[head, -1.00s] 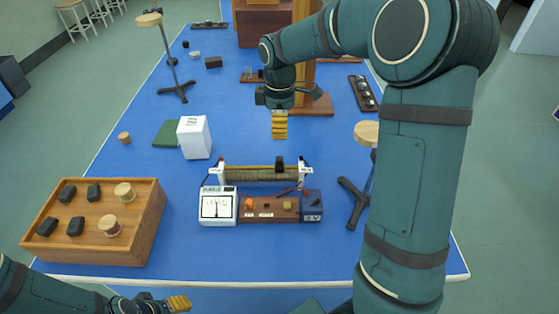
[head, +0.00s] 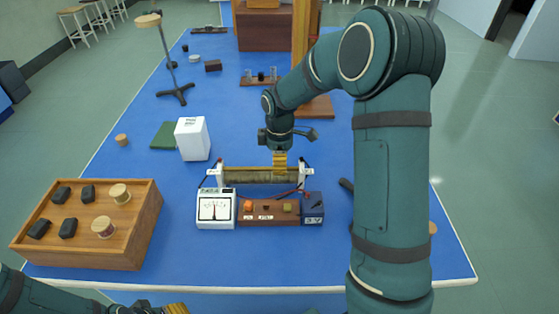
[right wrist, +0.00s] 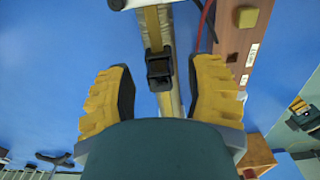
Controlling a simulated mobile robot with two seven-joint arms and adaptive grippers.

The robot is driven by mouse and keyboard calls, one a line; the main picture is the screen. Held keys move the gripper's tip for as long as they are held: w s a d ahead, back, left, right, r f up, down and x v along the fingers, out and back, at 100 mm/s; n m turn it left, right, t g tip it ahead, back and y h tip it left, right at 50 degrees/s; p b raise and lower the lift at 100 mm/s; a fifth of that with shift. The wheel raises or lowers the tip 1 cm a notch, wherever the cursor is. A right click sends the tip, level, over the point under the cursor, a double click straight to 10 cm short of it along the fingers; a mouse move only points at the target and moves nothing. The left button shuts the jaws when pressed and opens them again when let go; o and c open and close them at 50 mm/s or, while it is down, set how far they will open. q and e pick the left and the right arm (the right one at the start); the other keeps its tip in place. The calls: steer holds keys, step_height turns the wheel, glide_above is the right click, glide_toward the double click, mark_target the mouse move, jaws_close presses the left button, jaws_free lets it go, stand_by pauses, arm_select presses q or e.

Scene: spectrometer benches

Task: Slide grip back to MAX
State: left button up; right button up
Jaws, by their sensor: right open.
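A rheostat (head: 240,176) with a wound tube and a rail between white end posts lies across the blue bench. Its black slide grip (right wrist: 159,70) sits on the rail, and in the head view my right fingers hide it. My right gripper (head: 280,163) is above the rail, pointing down. In the right wrist view its yellow fingers are open, one on either side of the grip, with gaps between. No MAX mark is readable. My left gripper (head: 172,308) is at the bottom edge, partly cut off, and its jaws cannot be made out.
A white meter (head: 215,210), a brown board (head: 255,219) and a dark blue box (head: 313,209) stand in front of the rheostat. Red wire runs near its right end. A white block (head: 192,139) and a wooden tray (head: 148,235) are to the left.

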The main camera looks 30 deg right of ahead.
mark_target(227, 168)
steer(key=shift+c, duration=0.4)
jaws_close()
steer(key=w+a+p, duration=0.1)
steer(key=w+a, duration=0.1)
steer(key=a, duration=0.2)
steer(key=w+a, duration=0.3)
steer(key=a, duration=0.1)
steer(key=w+a+p, duration=0.1)
steer(key=w+a, duration=0.1)
steer(key=a, duration=0.2)
steer(key=shift+w+a+p, duration=0.1)
steer(key=shift+w+p, duration=0.1)
steer(key=shift+p, duration=0.15)
steer(key=shift+w+a, duration=0.1)
steer(key=shift+a, duration=0.15)
steer(key=shift+o, duration=0.4)
jaws_free()
steer(key=shift+a, duration=0.1)
steer(key=shift+w, duration=0.1)
